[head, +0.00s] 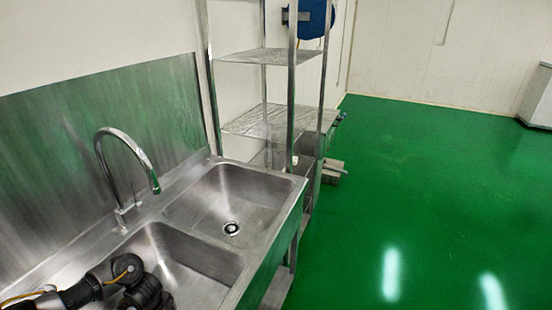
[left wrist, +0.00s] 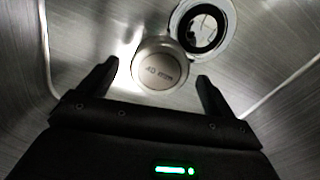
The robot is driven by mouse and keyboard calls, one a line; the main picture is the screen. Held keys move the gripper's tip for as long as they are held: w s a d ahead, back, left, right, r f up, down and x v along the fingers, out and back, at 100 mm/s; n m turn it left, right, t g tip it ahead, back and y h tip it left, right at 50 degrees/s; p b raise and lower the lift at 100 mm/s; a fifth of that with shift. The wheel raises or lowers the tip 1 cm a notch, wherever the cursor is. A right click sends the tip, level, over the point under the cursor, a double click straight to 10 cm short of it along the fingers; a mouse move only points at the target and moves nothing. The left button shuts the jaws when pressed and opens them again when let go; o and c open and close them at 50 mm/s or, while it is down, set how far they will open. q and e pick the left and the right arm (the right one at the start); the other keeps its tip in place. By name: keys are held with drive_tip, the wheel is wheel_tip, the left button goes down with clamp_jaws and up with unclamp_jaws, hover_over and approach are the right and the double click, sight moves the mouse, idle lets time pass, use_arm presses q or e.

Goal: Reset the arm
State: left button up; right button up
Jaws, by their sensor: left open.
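My left arm reaches in from the lower left of the head view, over the near sink basin (head: 190,262). My left gripper (left wrist: 157,78) shows in the left wrist view with its two black fingers apart. A round silver object (left wrist: 160,65) with small dark lettering on its face lies between and just beyond the fingertips. I see no finger pressing on it. Beside it, up and to the right, is the round drain (left wrist: 200,28) with a black ring. The basin's metal floor and walls surround both. My right gripper is in neither view.
A curved faucet (head: 125,160) stands behind the basins. The far basin (head: 235,195) is empty, with a drain in its floor. Open green floor (head: 430,180) lies to the right.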

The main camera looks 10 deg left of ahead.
use_arm(q)
wheel_tip(320, 180, down, 2)
drive_tip(key=shift+f, duration=0.15)
wheel_tip(320, 180, up, 11)
drive_tip(key=p, duration=0.2)
drive_tip(key=w+d+r+n, duration=0.4)
drive_tip(key=w+d+r, duration=0.2)
drive_tip(key=d+r, duration=0.55)
drive_tip(key=s+d+r+n, duration=0.2)
drive_tip(key=d+r+n, duration=0.4)
drive_tip(key=r, duration=0.5)
drive_tip(key=shift+d+n, duration=0.4)
drive_tip(key=shift+d, duration=0.2)
